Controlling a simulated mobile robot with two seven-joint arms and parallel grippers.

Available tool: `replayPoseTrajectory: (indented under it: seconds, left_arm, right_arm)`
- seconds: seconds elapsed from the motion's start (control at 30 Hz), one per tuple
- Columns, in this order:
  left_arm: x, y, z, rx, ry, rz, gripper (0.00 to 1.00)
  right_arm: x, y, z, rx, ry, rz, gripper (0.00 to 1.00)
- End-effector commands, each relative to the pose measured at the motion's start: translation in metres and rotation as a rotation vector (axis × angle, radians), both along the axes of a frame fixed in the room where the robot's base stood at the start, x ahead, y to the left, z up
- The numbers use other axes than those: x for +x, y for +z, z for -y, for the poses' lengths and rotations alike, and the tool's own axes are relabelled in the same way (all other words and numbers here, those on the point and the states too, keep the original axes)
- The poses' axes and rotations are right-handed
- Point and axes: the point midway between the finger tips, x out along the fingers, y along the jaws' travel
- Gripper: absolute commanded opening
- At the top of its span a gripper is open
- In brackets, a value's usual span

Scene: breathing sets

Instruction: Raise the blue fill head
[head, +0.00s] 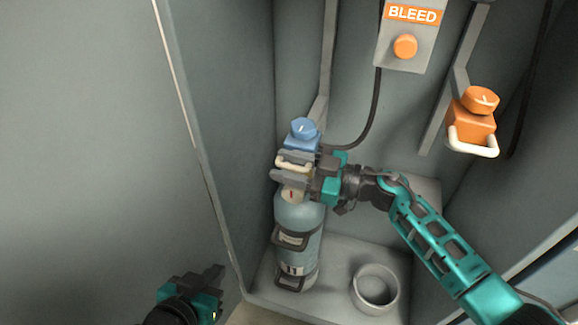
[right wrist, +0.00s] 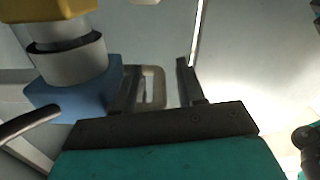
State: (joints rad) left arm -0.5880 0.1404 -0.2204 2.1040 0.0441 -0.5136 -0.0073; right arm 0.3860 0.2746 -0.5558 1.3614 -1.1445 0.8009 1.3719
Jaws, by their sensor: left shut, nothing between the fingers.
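My right gripper (head: 288,168) is open at the handle, one finger above and one below. In the right wrist view the handle (right wrist: 153,88) lies between the open fingers (right wrist: 160,85), closer to the left one, with a gap to the right one. The blue body (right wrist: 75,90) is left of them. My left gripper (head: 218,272) is shut and empty, low at the left.
An orange fill head (head: 472,125) with a white handle hangs at the right. An orange knob (head: 405,46) sits under a BLEED label. An empty ring holder (head: 375,288) stands on the cabinet floor, right of the cylinder. A grey panel edge (head: 195,140) borders the left side.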

Motion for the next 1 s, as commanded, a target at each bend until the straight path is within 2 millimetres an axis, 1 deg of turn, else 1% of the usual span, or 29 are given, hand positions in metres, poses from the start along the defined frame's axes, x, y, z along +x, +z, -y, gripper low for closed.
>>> replayPoseTrajectory:
  seconds: [0.13, 0.17, 0.5, 0.57, 1.0]
  left_arm:
    - [-0.0002, -0.0002, 0.0003, 0.001, -0.001, -0.001, 0.0]
    - [-0.0003, -0.0003, 0.0002, 0.001, -0.001, -0.001, 0.0]
    - [-0.001, -0.0029, -0.0008, 0.007, -0.005, -0.005, 0.0]
    - [-0.0011, -0.003, -0.0008, 0.007, -0.005, -0.005, 0.0]
    - [-0.0003, -0.0028, -0.0009, 0.007, -0.006, -0.004, 0.0]
  right_arm:
    - [0.0, 0.0001, 0.0001, 0.0, 0.0, 0.0, 0.39]
    - [0.0, 0.0001, 0.0001, 0.0, 0.0, 0.0, 0.37]
    - [-0.0001, 0.0, 0.0005, 0.0, 0.0, 0.0, 0.05]
    - [-0.0001, 0.0, 0.0005, 0.0, -0.001, 0.0, 0.0]
    - [0.0, 0.0, 0.0007, 0.0, -0.001, 0.0, 0.0]
